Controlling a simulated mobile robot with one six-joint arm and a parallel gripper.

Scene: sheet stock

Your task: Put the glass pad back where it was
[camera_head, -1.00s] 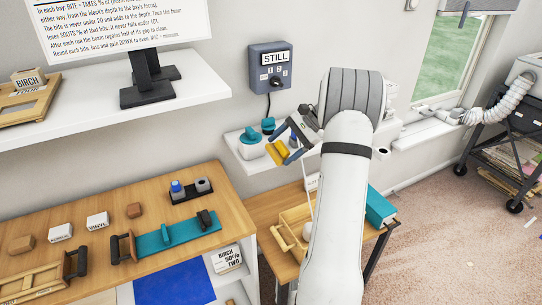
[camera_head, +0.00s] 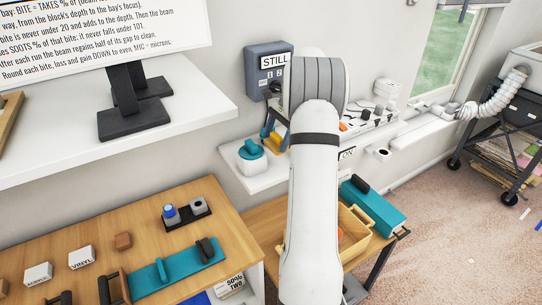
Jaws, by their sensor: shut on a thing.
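My gripper (camera_head: 270,136) is at the small white wall shelf (camera_head: 268,180), below the grey switch box. It is mostly hidden behind my arm's wrist, with only a part of its jaws showing at the left. A small yellow-orange piece (camera_head: 284,141) shows at the jaws, and I take it to be the glass pad. Its full shape and any label are hidden. A white pot with a teal top (camera_head: 251,152) stands on the shelf, just left of and below the gripper. I cannot tell whether the held piece touches the shelf.
The grey switch box (camera_head: 267,68) reads STILL. A monitor (camera_head: 135,100) stands on the upper white shelf. The wooden bench (camera_head: 190,240) carries blocks, a teal strip and a black holder. A wooden tray (camera_head: 357,218) and teal box (camera_head: 372,208) are at lower right.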

